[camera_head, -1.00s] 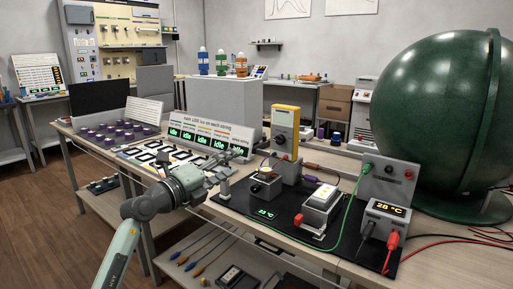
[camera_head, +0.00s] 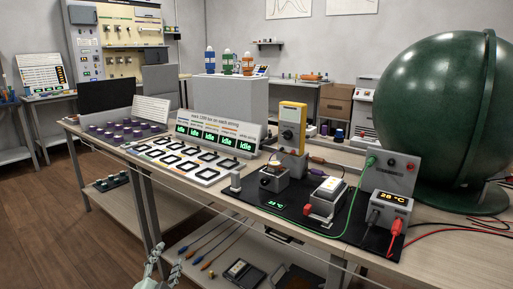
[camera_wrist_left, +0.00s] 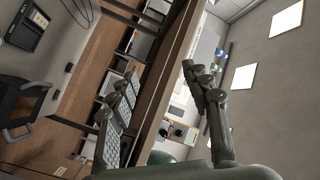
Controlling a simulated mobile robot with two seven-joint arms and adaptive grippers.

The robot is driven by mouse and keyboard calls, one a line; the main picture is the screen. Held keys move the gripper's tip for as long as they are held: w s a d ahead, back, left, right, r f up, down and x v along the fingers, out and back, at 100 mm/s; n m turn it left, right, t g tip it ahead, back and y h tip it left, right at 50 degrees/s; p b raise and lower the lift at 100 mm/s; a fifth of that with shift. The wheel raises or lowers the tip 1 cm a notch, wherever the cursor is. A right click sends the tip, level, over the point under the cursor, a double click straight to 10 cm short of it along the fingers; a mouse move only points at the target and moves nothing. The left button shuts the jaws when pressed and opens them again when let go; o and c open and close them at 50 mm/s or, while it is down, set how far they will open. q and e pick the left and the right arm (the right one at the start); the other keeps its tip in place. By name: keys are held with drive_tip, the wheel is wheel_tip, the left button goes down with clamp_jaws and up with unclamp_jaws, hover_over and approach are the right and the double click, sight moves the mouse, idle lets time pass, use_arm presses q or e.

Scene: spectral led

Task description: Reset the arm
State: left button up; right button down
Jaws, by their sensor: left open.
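My left gripper (camera_head: 162,264) shows only in part at the bottom edge of the head view, low in front of the table and clear of it. In the left wrist view my left gripper (camera_wrist_left: 160,88) has its two fingers wide apart with nothing between them. The view there is tilted on its side. My right gripper is in neither view.
The worktable (camera_head: 450,262) carries a panel of idle displays (camera_head: 215,138), square frames (camera_head: 180,160), a yellow meter (camera_head: 292,128) and a black mat (camera_head: 290,212) with small devices. A large green sphere (camera_head: 440,110) stands at right. Tools lie on the shelf below.

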use_arm(q)
drive_tip(key=s+a+f+n+g+y, duration=0.1)
drive_tip(key=s+a+f+n+g, duration=0.25)
drive_tip(key=s+f, duration=0.55)
drive_tip(key=s+a+f+n+g+y, duration=0.2)
drive_tip(key=s+a+f+g, duration=0.3)
drive_tip(key=f, duration=0.8)
drive_tip(key=s+d+f+n+g, duration=0.1)
drive_tip(key=s+f+g, duration=0.1)
drive_tip(key=s+f, duration=0.2)
drive_tip(key=s+d+f+g+h, duration=0.1)
drive_tip(key=s+f, duration=0.4)
drive_tip(key=s, duration=0.5)
drive_tip(key=s+d+f+n+g, duration=0.1)
drive_tip(key=s+d+f+g, duration=0.1)
drive_tip(key=s, duration=0.6)
wheel_tip(320, 180, down, 2)
drive_tip(key=shift+f+n+g+h, duration=0.25)
drive_tip(key=shift+n+g+h, duration=0.15)
drive_tip(key=shift+g, duration=0.25)
